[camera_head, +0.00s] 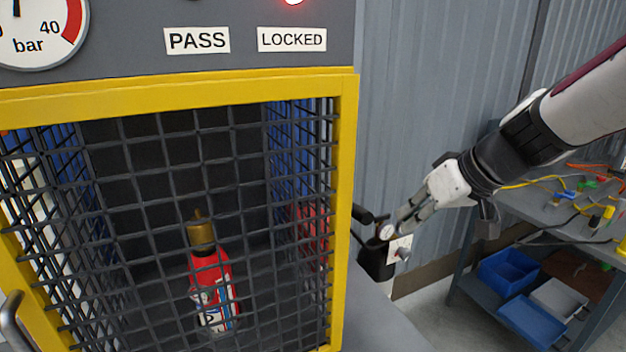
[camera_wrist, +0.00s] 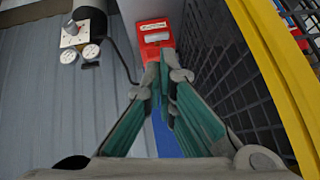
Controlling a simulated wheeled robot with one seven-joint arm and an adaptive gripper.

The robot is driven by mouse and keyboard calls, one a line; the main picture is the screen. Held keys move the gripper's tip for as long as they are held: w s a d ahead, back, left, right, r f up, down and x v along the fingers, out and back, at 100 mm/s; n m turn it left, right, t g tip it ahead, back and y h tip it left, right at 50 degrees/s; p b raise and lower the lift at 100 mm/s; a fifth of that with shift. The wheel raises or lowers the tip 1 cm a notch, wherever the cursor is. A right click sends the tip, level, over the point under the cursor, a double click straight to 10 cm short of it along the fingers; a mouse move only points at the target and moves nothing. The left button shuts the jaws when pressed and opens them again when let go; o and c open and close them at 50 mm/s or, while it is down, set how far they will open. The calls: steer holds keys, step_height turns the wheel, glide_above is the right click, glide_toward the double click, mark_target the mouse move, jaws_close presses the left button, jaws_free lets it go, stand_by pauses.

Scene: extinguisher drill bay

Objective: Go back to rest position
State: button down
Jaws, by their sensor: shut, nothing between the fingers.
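My gripper (camera_head: 404,222) is at the right of the head view, beside the right side of the yellow-framed cage (camera_head: 345,200). Its fingers are shut and empty, pointing down and left. It overlaps a black device with a small round gauge (camera_head: 387,232) in the picture; I cannot tell whether they touch. In the wrist view the green-padded fingertips (camera_wrist: 163,75) meet in front of a red box (camera_wrist: 155,35), with the cage mesh close on the right. A red extinguisher with a brass top (camera_head: 212,285) stands inside the cage behind the closed mesh.
A panel above the cage carries PASS (camera_head: 196,40) and LOCKED (camera_head: 292,39) labels, a lit red lamp and a large gauge (camera_head: 38,30). A shelf unit with cables and blue bins (camera_head: 507,268) stands at the right. A corrugated wall (camera_head: 440,80) is behind my arm.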

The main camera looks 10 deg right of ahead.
steer(key=s+a+m+g+h, duration=0.1)
steer(key=s+h, duration=0.1)
steer(key=s, duration=0.8)
steer(key=s+a+m+g+h, duration=0.1)
steer(key=s+a+h, duration=0.1)
steer(key=s, duration=0.9)
steer(key=shift+s+a+f+m, duration=0.25)
steer(key=shift+f+m, duration=0.05)
steer(key=shift+f, duration=0.15)
